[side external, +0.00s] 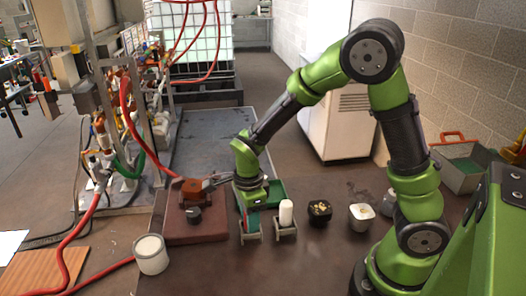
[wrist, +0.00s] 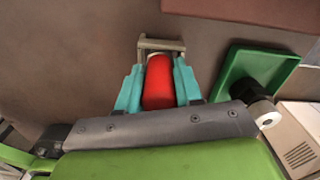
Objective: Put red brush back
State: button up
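The red brush (wrist: 158,84) is between the teal fingers of my gripper (wrist: 158,92) in the wrist view. The fingers lie close along both its sides and appear to hold it. A grey bracket-like holder (wrist: 161,44) is at the brush's far end; whether the brush rests in it or is just above it I cannot tell. In the side view my gripper (side external: 250,222) points down at a small grey holder (side external: 250,238) on the table, and the brush is mostly hidden by the fingers.
A white cylinder (side external: 286,213) stands in a second grey holder just right. A green tray (side external: 276,188) is behind. Black (side external: 320,213) and white (side external: 361,217) cups stand further right. A red-brown board (side external: 197,228) is left, with a white pot (side external: 151,254) in front.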

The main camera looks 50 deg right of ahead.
jog(key=o, duration=0.3)
jog(key=shift+o, duration=0.2)
notch_tip(320, 180, up, 11)
jog(key=shift+r, duration=0.2)
jog(key=shift+s+r, duration=0.1)
jog(key=shift+r, duration=0.55)
jog(key=s+r+n+t+y, duration=0.1)
jog(key=s+r+n+t, duration=0.2)
jog(key=n, duration=0.7)
jog(key=s+d+r+n+t+y, duration=0.1)
jog(key=s+r+n+t, duration=0.3)
jog(key=s+n, duration=0.4)
jog(key=shift+r+n, duration=0.2)
jog(key=shift+n, duration=0.8)
